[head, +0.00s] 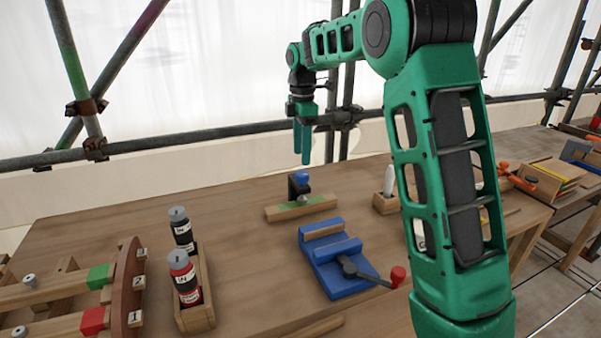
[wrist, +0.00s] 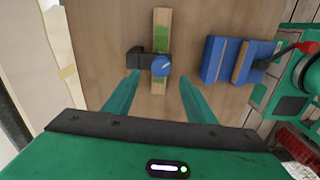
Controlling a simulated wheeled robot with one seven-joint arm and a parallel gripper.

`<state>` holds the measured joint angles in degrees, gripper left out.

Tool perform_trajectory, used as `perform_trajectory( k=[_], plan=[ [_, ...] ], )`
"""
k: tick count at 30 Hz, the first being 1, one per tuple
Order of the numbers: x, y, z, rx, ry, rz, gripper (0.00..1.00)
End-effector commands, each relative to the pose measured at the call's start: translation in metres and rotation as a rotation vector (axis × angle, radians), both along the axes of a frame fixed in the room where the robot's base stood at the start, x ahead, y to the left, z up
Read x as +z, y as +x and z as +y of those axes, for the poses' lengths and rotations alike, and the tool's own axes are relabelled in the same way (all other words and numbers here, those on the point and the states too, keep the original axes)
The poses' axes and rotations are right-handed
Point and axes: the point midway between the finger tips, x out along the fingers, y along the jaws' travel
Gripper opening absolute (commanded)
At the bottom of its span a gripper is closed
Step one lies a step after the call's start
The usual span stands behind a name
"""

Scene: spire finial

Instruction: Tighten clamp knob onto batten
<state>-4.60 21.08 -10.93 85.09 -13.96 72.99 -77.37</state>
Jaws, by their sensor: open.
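The clamp knob (head: 301,178) is blue and round and tops a black clamp (head: 293,188) at the back middle of the bench. The clamp sits over a wooden batten (head: 322,204) with a green patch. In the wrist view the knob (wrist: 162,65) shows from above with a pale line across it, and the batten (wrist: 162,22) runs up the picture behind it. My gripper (head: 304,160) hangs above the knob, pointing down, open and empty. In the wrist view its two green fingers (wrist: 152,92) stand apart on either side below the knob, not touching it.
A wooden holder (head: 196,314) with two bottles and a numbered rack (head: 125,285) are at the left. Scaffold tubes (head: 200,142) run behind the bench. Bare bench surrounds the batten.

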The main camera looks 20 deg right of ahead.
Motion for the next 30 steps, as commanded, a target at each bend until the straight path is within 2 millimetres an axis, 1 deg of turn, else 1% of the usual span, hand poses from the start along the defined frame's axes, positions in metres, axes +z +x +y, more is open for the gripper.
perform_trajectory(
  k=[1,6,12,17,25,26,27,29,30],
  plan=[
    [-0.011,-0.001,0.000,-0.001,-0.001,0.005,0.50],
    [-0.040,-0.001,-0.001,-0.002,-0.001,0.003,0.50],
    [-0.063,-0.001,-0.001,-0.002,-0.001,0.002,0.50],
    [-0.070,-0.001,-0.001,-0.002,-0.001,0.000,0.50],
    [-0.071,-0.001,-0.001,-0.003,-0.001,0.000,0.50],
    [-0.071,-0.001,-0.001,-0.003,-0.001,0.000,0.43],
    [-0.071,-0.001,-0.001,-0.003,-0.001,0.000,0.34],
    [-0.071,0.000,-0.001,-0.003,-0.001,0.000,0.19],
    [-0.071,0.000,-0.001,-0.003,-0.001,-0.001,0.10]
  ],
)
